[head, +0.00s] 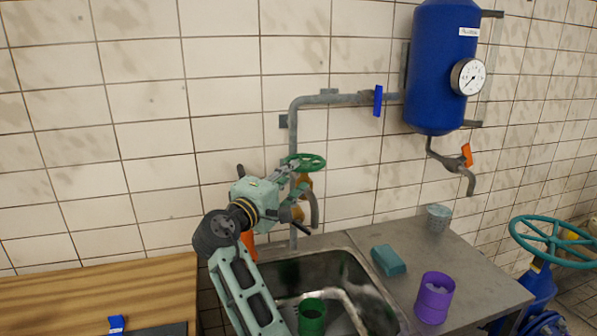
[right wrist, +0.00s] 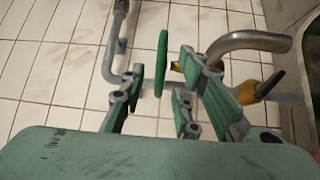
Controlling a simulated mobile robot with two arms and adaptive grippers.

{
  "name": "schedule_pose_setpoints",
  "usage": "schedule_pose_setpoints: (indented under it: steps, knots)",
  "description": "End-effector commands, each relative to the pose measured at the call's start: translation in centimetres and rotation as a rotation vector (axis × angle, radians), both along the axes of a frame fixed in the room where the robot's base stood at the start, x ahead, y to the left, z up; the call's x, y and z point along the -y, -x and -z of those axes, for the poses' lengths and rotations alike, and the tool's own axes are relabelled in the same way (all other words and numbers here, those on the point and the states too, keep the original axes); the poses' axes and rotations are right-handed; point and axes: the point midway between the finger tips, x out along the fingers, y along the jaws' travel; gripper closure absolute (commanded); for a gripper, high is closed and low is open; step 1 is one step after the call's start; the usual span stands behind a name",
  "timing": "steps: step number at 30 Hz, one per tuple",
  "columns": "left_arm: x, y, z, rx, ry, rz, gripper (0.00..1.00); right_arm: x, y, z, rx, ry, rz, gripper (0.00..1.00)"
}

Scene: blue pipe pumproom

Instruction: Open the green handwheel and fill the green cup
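The green handwheel (head: 305,162) sits on the pipe and brass tap at the wall above the sink. My right gripper (head: 296,182) is just left of and below it, with its fingers spread toward the tap. In the right wrist view, the handwheel (right wrist: 161,63) shows edge-on between the spread fingers of the right gripper (right wrist: 160,78), with gaps on both sides; I cannot tell any contact. The green cup (head: 312,318) stands upright in the sink (head: 330,262), below the tap and partly cut by the frame edge. My left gripper is out of view.
A sponge-like teal block (head: 388,261), purple cup (head: 434,298) and grey cup (head: 438,218) stand on the counter right of the sink. A blue tank (head: 438,75) with an orange-handled tap hangs above. A teal wheel (head: 555,240) is at far right. A wooden top (head: 60,300) is at left.

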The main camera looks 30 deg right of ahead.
Motion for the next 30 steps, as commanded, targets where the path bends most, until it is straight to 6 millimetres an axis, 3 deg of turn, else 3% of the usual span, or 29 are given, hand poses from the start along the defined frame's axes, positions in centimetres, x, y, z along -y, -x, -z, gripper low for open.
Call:
schedule_pose_setpoints:
  steps: [6, 12, 30]
  knots:
    - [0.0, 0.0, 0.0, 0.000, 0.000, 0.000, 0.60, -4.0, 2.2, 0.3, 0.000, -0.001, -0.002, 0.71]
    - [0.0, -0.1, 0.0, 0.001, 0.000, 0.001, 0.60, -5.8, 3.3, 0.4, 0.001, 0.000, 0.000, 0.71]
    - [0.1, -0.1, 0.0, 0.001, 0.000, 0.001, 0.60, -6.1, 3.5, 0.3, 0.001, 0.002, 0.000, 0.71]
